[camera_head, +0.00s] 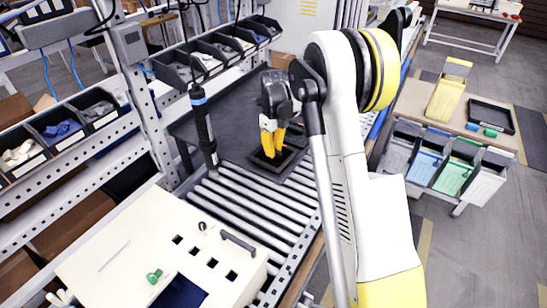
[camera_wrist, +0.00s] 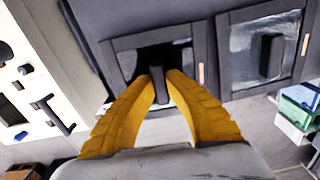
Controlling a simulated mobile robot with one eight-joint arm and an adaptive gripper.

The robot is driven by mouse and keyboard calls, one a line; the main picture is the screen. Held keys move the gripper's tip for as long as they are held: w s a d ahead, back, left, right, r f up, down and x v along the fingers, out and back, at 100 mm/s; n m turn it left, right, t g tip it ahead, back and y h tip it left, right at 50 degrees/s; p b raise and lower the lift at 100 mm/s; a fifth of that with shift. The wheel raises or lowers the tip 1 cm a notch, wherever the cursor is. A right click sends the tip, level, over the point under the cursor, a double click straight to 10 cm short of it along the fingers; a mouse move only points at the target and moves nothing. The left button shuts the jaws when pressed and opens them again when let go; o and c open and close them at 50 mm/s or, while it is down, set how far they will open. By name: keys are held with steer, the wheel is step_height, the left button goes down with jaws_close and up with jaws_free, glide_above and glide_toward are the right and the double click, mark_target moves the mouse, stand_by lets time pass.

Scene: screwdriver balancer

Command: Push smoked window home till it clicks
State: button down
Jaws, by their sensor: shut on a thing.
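My gripper (camera_head: 270,152) has yellow fingers and points down at a dark square frame (camera_head: 284,167) on the dark surface at the end of the rollers. In the wrist view my gripper (camera_wrist: 160,77) is shut on an upright dark handle (camera_wrist: 160,92). The handle stands at the dark pane inside the left frame (camera_wrist: 112,62), which I take for the smoked window (camera_wrist: 143,60). The fingers hide part of the pane and the frame's near edge. I cannot tell whether the pane sits flush.
A second frame (camera_wrist: 225,72) with a clearer pane and dark handle (camera_wrist: 271,56) is to the right in the wrist view. A black tool (camera_head: 204,130) with a blue ring hangs left of my gripper. A cream panel (camera_head: 120,240) lies front left, beside the rollers (camera_head: 250,215).

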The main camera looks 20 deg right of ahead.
steer(key=shift+r+p, duration=1.4)
steer(key=shift+r, duration=1.7)
steer(key=shift+s+f, duration=0.1)
